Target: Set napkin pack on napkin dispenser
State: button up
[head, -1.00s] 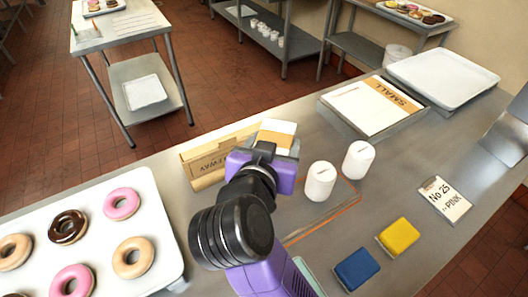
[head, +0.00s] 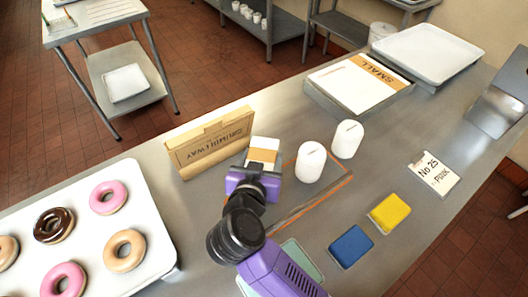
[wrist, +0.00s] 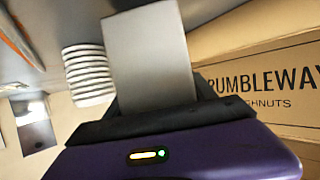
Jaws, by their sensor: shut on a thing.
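The napkin pack (head: 262,153), white with a tan band, is at the tips of my gripper (head: 255,172), in front of the cardboard box. My gripper is shut on it. In the wrist view, a plain grey face (wrist: 150,55) stands out from between the jaws; I cannot tell whether it is the pack's shaded side or the dispenser. Some grey shows around the pack's near end in the head view, but I cannot make out the napkin dispenser clearly. Contact beneath the pack is hidden by my gripper.
The cardboard box (head: 210,142) stands close to the left, also in the wrist view (wrist: 260,75). A doughnut tray (head: 150,235) is at left; blue (head: 351,246) and yellow (head: 389,213) blocks lie at right.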

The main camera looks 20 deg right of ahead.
jog(key=x, duration=0.2)
jog(key=shift+w+d+f, duration=0.1)
jog(key=shift+w+d, duration=0.1)
jog(key=shift+w, duration=0.05)
jog(key=shift+f+p, duration=0.15)
jog(key=shift+p, duration=0.15)
jog(key=o, duration=1.5)
jog(key=shift+s+a, duration=0.2)
jog(key=shift+s, duration=0.05)
jog(key=v, duration=1.1)
jog(key=shift+s+a+r+b, duration=0.1)
jog(key=shift+s+r+b, duration=0.1)
jog(key=shift+r+b, duration=0.1)
